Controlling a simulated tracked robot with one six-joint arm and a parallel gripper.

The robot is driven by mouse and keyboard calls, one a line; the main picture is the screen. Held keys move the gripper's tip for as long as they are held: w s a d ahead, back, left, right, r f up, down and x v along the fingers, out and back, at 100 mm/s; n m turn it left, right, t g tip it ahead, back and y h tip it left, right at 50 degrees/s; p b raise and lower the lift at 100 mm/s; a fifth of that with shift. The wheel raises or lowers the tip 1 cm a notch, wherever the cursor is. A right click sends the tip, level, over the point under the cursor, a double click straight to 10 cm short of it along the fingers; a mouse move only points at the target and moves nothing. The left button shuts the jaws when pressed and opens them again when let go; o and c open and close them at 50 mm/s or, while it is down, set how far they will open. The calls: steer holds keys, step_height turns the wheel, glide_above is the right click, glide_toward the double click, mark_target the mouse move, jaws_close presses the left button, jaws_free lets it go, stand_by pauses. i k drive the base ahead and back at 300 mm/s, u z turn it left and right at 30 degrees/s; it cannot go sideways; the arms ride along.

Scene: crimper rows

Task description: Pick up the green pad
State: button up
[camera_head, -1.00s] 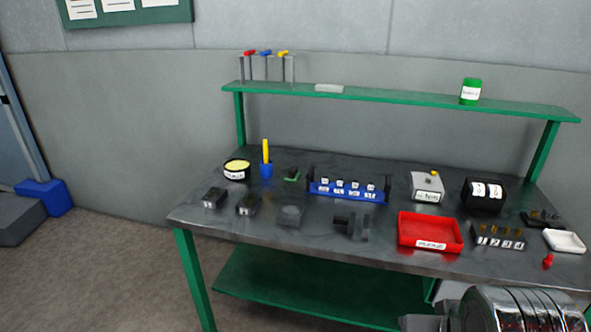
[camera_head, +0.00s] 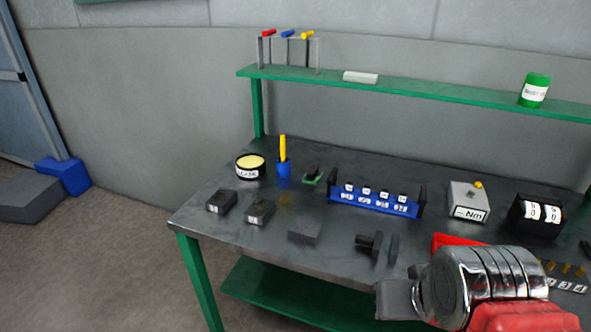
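The green pad (camera_head: 307,182) is small and lies flat on the dark workbench, toward the back and left of the blue rack. A small dark object (camera_head: 314,171) sits on it and covers much of it, so only green edges show. My gripper (camera_head: 394,300) is at the lower right, over the front part of the bench. It is well apart from the pad, to its right and nearer the camera.
Left of the pad stand a blue holder with a yellow stick (camera_head: 283,165) and a round yellow-topped tin (camera_head: 250,166). The blue rack (camera_head: 374,202) is to its right. Dark blocks (camera_head: 260,212) lie in front. A green shelf (camera_head: 420,92) runs above the back.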

mark_target(313, 176)
steer(key=u, duration=0.35)
steer(key=i, duration=0.6)
steer(key=u, duration=0.85)
steer(key=i, duration=0.6)
steer(key=u, duration=0.4)
